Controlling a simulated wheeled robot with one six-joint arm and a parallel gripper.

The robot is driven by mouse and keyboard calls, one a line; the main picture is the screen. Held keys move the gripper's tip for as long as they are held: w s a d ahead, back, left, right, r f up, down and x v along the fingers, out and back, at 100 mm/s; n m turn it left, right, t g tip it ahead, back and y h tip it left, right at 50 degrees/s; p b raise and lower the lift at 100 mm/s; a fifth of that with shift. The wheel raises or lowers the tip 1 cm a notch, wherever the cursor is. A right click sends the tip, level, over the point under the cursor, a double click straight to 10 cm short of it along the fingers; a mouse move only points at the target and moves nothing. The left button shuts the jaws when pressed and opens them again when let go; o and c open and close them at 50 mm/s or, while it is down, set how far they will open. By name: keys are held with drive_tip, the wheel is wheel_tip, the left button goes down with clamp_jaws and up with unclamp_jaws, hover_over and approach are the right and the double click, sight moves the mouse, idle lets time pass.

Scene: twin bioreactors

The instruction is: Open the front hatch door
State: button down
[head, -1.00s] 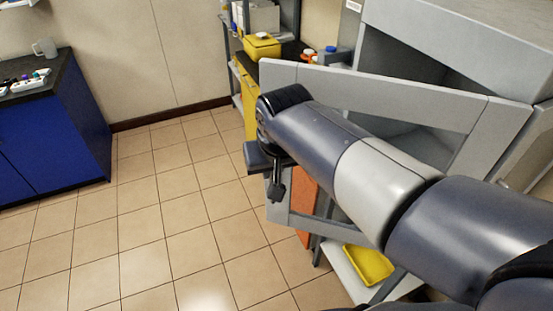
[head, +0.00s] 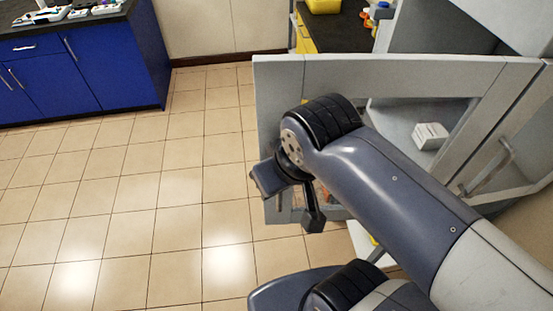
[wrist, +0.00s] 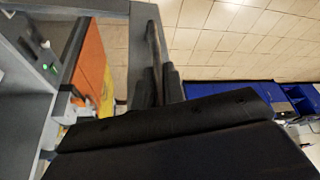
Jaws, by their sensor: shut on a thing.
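The front hatch door (head: 400,68) is a grey frame around a clear pane. In the head view it stands swung out from the grey cabinet, with my arm across its front. In the wrist view its grey frame (wrist: 143,35) runs along the top and beside my fingers. My gripper (wrist: 160,88) is shut on the dark bar handle (wrist: 153,42) of the door, one finger on each side. In the head view my wrist is at the door's left part, and the fingertips and the handle are hidden.
A white box (head: 430,135) shows behind the pane. Another grey panel with a bar handle (head: 492,165) is at right. Blue cabinets (head: 85,65) stand at the far left. The tiled floor (head: 150,200) at left is clear.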

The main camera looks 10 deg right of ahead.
drive_tip(key=shift+s, duration=0.8)
drive_tip(key=c, duration=1.5)
unclamp_jaws()
wheel_tip(320, 180, up, 10)
drive_tip(key=shift+r+b, duration=0.1)
drive_tip(key=shift+b, duration=0.2)
